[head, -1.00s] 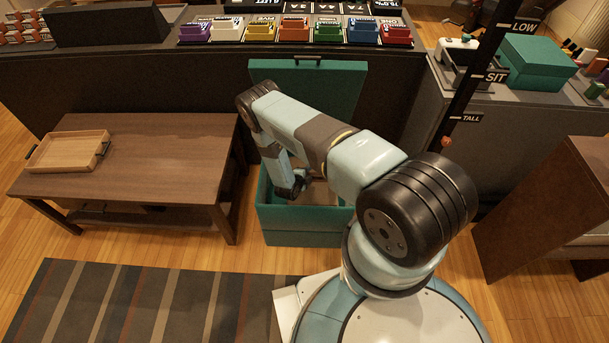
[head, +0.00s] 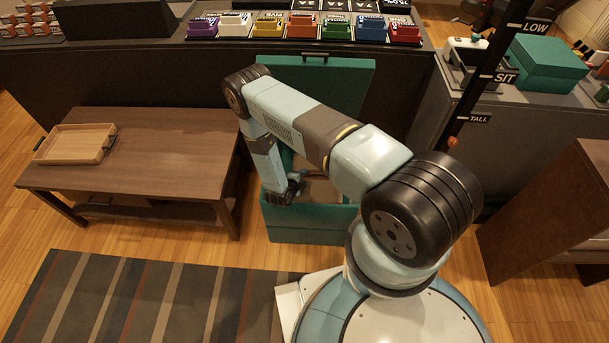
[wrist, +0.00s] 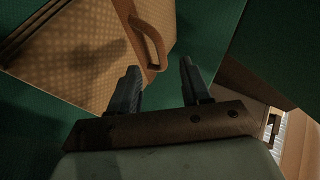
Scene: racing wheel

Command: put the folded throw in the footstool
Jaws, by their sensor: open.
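The footstool (head: 310,224) is a green box with its lid (head: 335,85) raised at the back. A tan piece (head: 318,190) shows inside it, partly hidden by my arm. In the wrist view, a tan dotted bundle with a brown loop (wrist: 152,42) and dark bands lies against green walls (wrist: 205,25). It looks like the folded throw (wrist: 80,60). My gripper (wrist: 160,66) is open and empty, its fingertips pointing at the loop's end; the depth between them is unclear.
A brown low table (head: 165,165) with a wooden tray (head: 75,145) stands left of the footstool. A dark counter with coloured bins (head: 300,26) is behind. A tall post (head: 470,110) and grey cabinet are right. A striped rug (head: 150,300) lies in front.

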